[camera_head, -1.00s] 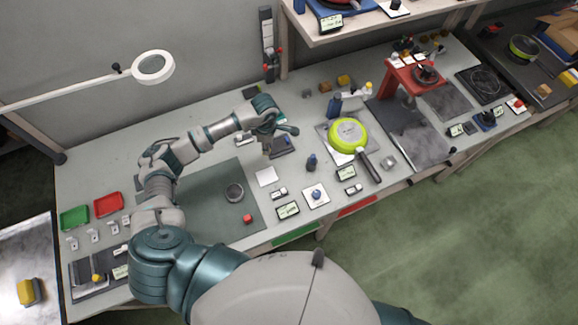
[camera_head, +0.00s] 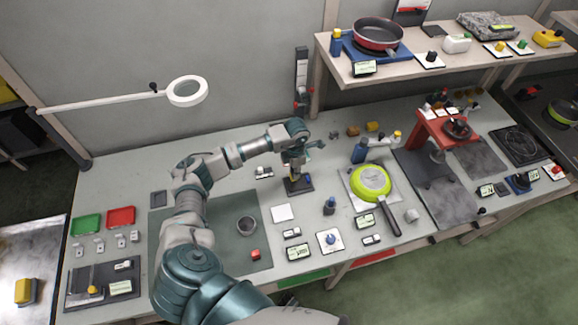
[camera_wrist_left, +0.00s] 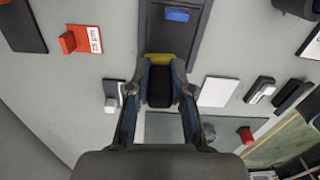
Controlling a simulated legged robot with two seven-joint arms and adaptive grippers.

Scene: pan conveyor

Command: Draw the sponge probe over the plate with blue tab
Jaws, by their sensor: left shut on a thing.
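My left gripper (camera_wrist_left: 160,88) is shut on the sponge probe (camera_wrist_left: 160,86), which has a black body and a yellow end. In the head view this gripper (camera_head: 296,170) points down over the dark plate (camera_head: 305,187), with a bit of yellow showing below it. In the left wrist view the plate (camera_wrist_left: 172,38) lies beyond the probe and carries a blue tab (camera_wrist_left: 177,14). The yellow end overlaps the plate's near end in this view; I cannot tell whether it touches. My right gripper is not in view.
A white square (camera_head: 282,213) and a small dark blue item (camera_head: 330,205) lie near the plate. A green pan (camera_head: 371,182) stands to the right. A metal cup (camera_head: 246,225) and a red cube (camera_head: 256,255) sit on the grey-green mat (camera_head: 210,255).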

